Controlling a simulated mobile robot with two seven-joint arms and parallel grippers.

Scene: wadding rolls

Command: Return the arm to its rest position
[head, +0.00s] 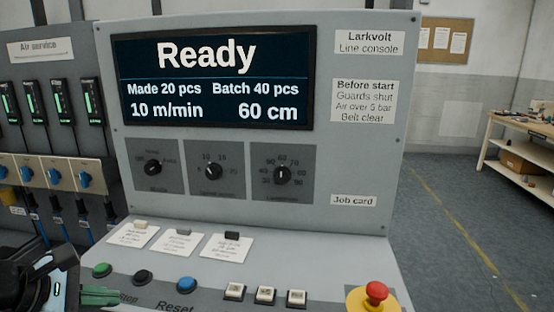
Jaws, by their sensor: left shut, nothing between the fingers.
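My left gripper (102,296) comes in at the lower left corner, with a black body and green fingers. Its fingers are shut and empty. They are over the front of the grey line console (360,125), close to the "Stop" label and below the green button (102,270) and the black button (142,278). Whether they touch the panel cannot be told. My right gripper is out of view.
The console screen (215,80) reads "Ready". A blue button (187,284), three small switches (265,295) and a red emergency stop (376,291) line the ledge. An air service panel (45,130) stands left. Open floor (450,230) and a workbench (524,125) lie right.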

